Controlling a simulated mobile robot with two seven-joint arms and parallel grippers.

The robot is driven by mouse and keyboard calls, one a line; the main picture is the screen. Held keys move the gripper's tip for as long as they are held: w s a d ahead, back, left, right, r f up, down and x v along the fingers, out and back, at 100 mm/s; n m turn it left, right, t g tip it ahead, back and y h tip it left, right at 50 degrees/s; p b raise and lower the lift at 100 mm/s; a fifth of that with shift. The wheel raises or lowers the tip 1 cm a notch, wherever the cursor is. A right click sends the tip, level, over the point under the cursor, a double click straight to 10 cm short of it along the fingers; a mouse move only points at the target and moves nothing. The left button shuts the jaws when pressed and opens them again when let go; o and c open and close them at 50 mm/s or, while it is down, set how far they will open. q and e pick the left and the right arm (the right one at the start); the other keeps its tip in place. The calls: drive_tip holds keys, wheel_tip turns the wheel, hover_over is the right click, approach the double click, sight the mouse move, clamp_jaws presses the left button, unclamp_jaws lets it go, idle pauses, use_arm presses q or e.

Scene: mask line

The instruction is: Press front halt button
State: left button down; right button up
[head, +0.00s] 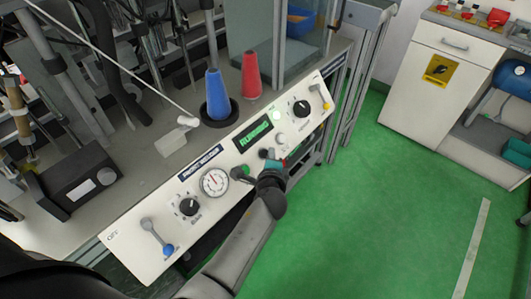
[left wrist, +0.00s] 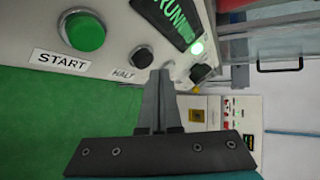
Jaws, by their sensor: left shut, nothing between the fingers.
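The front panel (head: 150,250) is a long sloped white console with a lit "RUNNING" display (head: 256,133). In the left wrist view, a small dark button (left wrist: 141,57) sits above the "HALT" label (left wrist: 122,75), right of the large green START button (left wrist: 84,31). My left gripper (left wrist: 159,75) is shut and empty. Its fingertips are close to the HALT button, just right of and below it in the left wrist view; I cannot tell if they touch. In the head view the gripper covers that area. My right gripper is not in view.
A pressure gauge (head: 214,182), a black knob (head: 189,206) and a blue-tipped lever (head: 168,249) are on the panel's left part. Another knob (head: 301,108) is at its right. Blue (head: 217,95) and red (head: 251,75) cones stand behind. Green floor (head: 400,200) in front is open.

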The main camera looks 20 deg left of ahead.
use_arm(q)
drive_tip(key=shift+a+f, duration=0.1)
idle(0.6)
drive_tip(key=shift+w+a+f, duration=0.15)
drive_tip(key=shift+a+f, duration=0.05)
drive_tip(key=shift+a, duration=0.05)
drive_tip(key=shift+w+a+f+b, duration=0.1)
drive_tip(key=shift+a+f+b, duration=0.2)
drive_tip(key=shift+a+b, duration=0.05)
idle(0.9)
drive_tip(key=shift+d+r, duration=0.1)
drive_tip(key=shift+r, duration=0.05)
drive_tip(key=shift+s+d+r+p, duration=0.25)
drive_tip(key=shift+d+r+p, duration=0.15)
drive_tip(key=shift+d+p, duration=0.1)
